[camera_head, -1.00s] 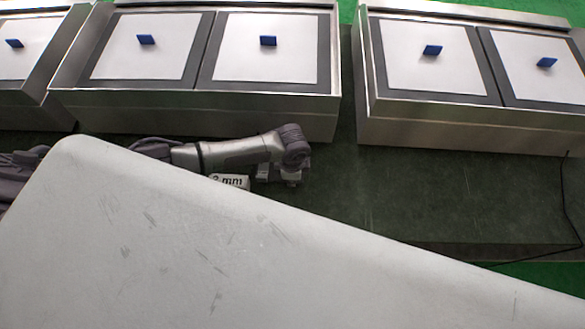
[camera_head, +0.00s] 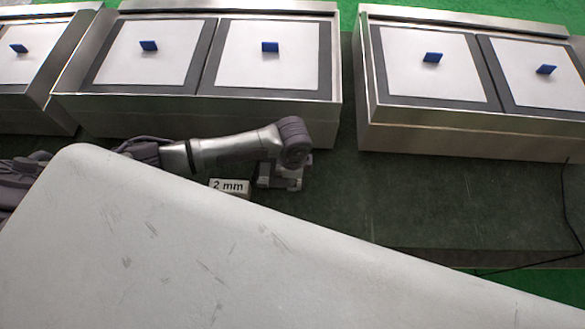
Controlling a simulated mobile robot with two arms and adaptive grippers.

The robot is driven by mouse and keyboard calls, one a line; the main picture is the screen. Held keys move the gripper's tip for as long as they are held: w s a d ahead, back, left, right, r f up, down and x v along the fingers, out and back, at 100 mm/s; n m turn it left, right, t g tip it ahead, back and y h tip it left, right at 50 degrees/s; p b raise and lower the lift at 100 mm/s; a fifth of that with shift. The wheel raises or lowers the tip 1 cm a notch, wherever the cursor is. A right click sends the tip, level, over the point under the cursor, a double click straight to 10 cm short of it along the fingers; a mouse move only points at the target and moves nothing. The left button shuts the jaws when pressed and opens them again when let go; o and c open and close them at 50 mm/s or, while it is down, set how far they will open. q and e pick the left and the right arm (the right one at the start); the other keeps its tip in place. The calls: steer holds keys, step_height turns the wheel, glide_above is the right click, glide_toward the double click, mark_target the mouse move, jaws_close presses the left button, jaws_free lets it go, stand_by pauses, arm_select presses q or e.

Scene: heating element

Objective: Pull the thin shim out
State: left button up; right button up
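A small pale block marked "2 mm" (camera_head: 230,187) sits on the dark green surface, partly covered from below by a large pale panel. It is the only thing with a thickness marking; I cannot tell whether it is the thin shim or a label beside it. My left gripper (camera_head: 281,179) is just right of the block, low over the dark surface and pointing down. Its two fingers look spread with a gap between them, and I see nothing held. My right gripper is not in view.
Metal-sided units stand along the back, with white plates (camera_head: 268,72) bearing blue tabs (camera_head: 270,47). A large pale scratched panel (camera_head: 180,260) covers the lower view; I cannot tell whether it is mine. The dark surface (camera_head: 430,200) is clear to the right, except for a black cable (camera_head: 571,215).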

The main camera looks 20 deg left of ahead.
arm_select(q)
step_height(320, 180, up, 6)
steer(key=shift+r, duration=0.25)
stand_by(0.5)
